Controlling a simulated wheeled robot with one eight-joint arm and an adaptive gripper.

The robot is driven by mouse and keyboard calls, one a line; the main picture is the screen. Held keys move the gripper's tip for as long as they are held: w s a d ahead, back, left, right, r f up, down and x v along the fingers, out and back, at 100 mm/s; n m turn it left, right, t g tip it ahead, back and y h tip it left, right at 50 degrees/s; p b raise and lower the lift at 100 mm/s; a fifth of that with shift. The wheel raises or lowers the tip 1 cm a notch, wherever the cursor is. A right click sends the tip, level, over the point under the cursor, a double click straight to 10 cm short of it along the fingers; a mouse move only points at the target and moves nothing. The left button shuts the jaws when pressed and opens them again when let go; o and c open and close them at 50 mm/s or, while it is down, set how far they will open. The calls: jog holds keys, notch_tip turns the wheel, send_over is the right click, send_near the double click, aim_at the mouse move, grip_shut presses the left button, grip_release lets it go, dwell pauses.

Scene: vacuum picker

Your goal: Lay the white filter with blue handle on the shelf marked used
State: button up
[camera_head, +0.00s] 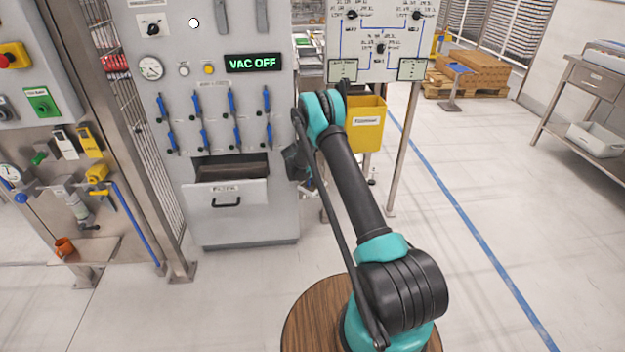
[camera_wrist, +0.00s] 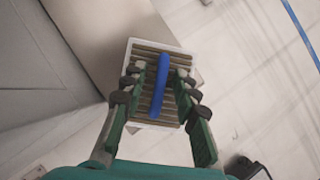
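The filter (camera_wrist: 132,56) is a white frame with brown ribs and a blue handle (camera_wrist: 160,84) across its middle, seen in the wrist view. My gripper (camera_wrist: 161,72) is over it, with one finger on each side of the handle. Brown ribs show between the fingers and the handle, so the gripper looks open around it. In the head view my gripper (camera_head: 300,160) is a dark shape at the right side of the grey cabinet. The filter cannot be made out there. What bears the filter is hidden. I see no shelf that I can read as marked used.
The grey cabinet (camera_head: 215,222) reads VAC OFF on its display (camera_head: 253,62); its front has a handled drawer (camera_head: 225,200) and several blue levers. A yellow bin (camera_head: 365,125) hangs right of my gripper, under a white diagram board (camera_head: 381,30).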

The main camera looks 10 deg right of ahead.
aim_at(307, 187)
jog(key=v, duration=0.6)
jog(key=shift+s+a+f, duration=0.2)
jog(key=shift+a+f, duration=0.05)
jog(key=s+a, duration=0.7)
jog(key=s, duration=0.1)
jog(key=s+d+r+m+y, duration=0.1)
jog(key=s+d+r+m, duration=0.45)
jog(key=s+r, duration=0.35)
jog(key=s+d+r+m+y, duration=0.1)
jog(key=s+d+r+m, duration=0.5)
jog(key=r, duration=0.6)
jog(key=s+d+r+m+y, duration=0.1)
jog(key=s+m, duration=0.6)
jog(key=s, duration=0.7)
jog(key=s+d+m+y, duration=0.1)
jog(key=s+d+m, duration=0.2)
jog(key=s+m, duration=0.5)
jog(key=s, duration=0.6)
jog(key=shift+s+r+y, duration=0.25)
jog(key=shift+r+y, duration=0.05)
jog(key=shift+r, duration=0.1)
